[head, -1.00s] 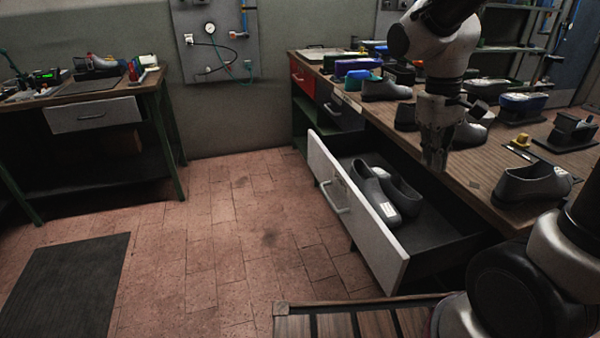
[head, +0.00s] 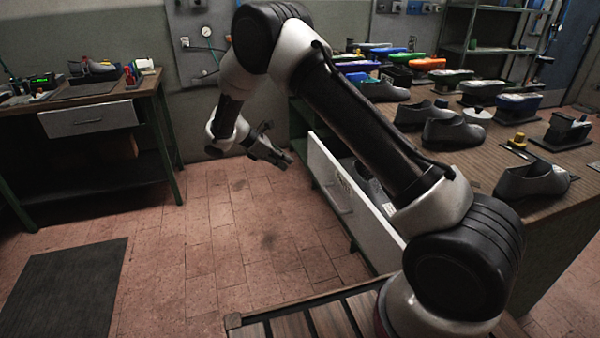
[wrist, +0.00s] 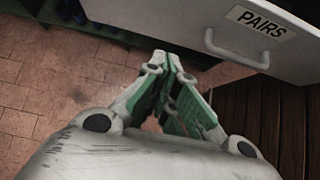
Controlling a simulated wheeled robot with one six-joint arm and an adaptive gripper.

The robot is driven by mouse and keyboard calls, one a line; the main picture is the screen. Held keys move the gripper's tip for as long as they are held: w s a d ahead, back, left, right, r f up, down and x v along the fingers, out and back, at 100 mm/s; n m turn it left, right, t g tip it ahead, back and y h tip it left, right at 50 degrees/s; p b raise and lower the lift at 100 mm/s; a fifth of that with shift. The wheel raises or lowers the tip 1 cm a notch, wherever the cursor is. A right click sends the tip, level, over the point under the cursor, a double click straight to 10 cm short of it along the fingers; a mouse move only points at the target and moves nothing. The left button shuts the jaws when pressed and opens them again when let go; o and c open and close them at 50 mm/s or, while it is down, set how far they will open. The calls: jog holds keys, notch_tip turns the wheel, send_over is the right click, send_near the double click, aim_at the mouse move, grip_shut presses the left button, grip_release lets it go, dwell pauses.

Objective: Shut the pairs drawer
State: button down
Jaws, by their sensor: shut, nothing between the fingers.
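The pairs drawer is pulled out from the bench, and its white front (head: 328,178) faces left into the room. Most of the drawer's inside is hidden behind my arm; a bit of a grey shoe (head: 372,186) shows inside. In the wrist view the drawer front (wrist: 288,50) carries a PAIRS label and a grey bar handle (wrist: 237,52). My gripper (head: 288,160) is shut and empty, in front of the drawer front on its outer side, near its far end. In the wrist view the fingertips (wrist: 168,58) are left of the handle, apart from it.
The wooden bench (head: 540,205) holds several grey shoes and coloured items. A second bench (head: 90,95) with a shut drawer (head: 88,118) stands at the left. The tiled floor (head: 230,240) between is clear, with a dark mat (head: 65,290) at the lower left.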

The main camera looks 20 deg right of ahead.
jog(key=shift+d+r+x, duration=0.35)
jog(key=shift+x, duration=1.75)
jog(key=shift+d+r+x, duration=0.3)
jog(key=shift+x, duration=1.8)
jog(key=shift+d+r+x, duration=0.35)
jog(key=shift+x, duration=1.75)
jog(key=d, duration=2.7)
jog(key=shift+w+d, duration=0.35)
jog(key=shift+w, duration=0.05)
jog(key=shift+d, duration=0.15)
jog(key=shift+d+r, duration=0.1)
